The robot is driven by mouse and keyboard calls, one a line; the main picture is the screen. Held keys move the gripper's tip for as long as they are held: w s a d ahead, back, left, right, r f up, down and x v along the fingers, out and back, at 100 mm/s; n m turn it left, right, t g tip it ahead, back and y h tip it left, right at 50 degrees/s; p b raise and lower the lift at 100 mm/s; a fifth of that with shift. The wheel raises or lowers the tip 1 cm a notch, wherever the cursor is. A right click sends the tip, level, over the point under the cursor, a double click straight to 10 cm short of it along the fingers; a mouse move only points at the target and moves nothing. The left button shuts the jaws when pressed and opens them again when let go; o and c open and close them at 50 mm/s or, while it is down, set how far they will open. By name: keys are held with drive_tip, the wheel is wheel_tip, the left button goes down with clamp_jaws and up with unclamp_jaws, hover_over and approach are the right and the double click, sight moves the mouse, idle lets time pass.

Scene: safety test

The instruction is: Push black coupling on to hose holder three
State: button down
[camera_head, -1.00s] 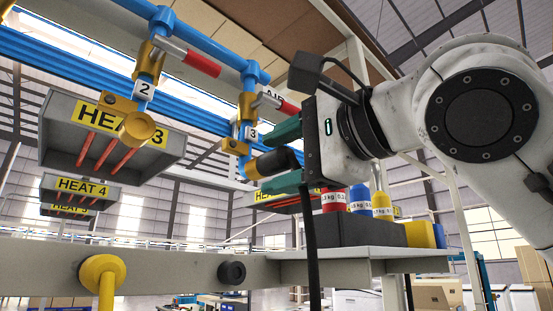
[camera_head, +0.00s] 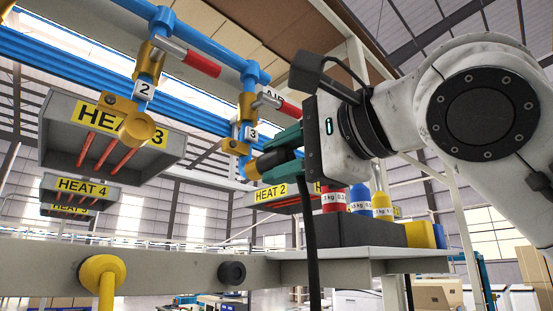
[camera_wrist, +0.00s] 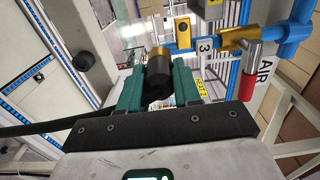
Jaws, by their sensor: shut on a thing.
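The black coupling (camera_head: 269,162) sits between the green fingers of my gripper (camera_head: 273,160), which is shut on it. In the wrist view the coupling (camera_wrist: 158,74) lies between both fingertips, with a brass end (camera_wrist: 159,52) at its far side. Hose holder three (camera_head: 246,110) is the blue pipe with brass fittings and a white "3" label (camera_head: 250,133). The coupling's front meets a brass piece (camera_head: 251,170) below that label; I cannot tell how far they are engaged. The holder's blue pipe and label (camera_wrist: 204,46) also show in the wrist view.
A red-tipped AIR valve handle (camera_head: 288,107) is close above my gripper. Holder two (camera_head: 145,90) is to the left. Colored bottles (camera_head: 361,200) stand behind, lower right. A black hose (camera_head: 310,235) hangs below my gripper.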

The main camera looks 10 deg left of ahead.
sight(292, 157)
drive_tip(key=shift+b+v, duration=0.55)
drive_tip(key=shift+v, duration=2.45)
drive_tip(key=shift+w+d+p, duration=0.1)
drive_tip(key=shift+w+p, duration=0.05)
drive_tip(key=shift+p, duration=0.15)
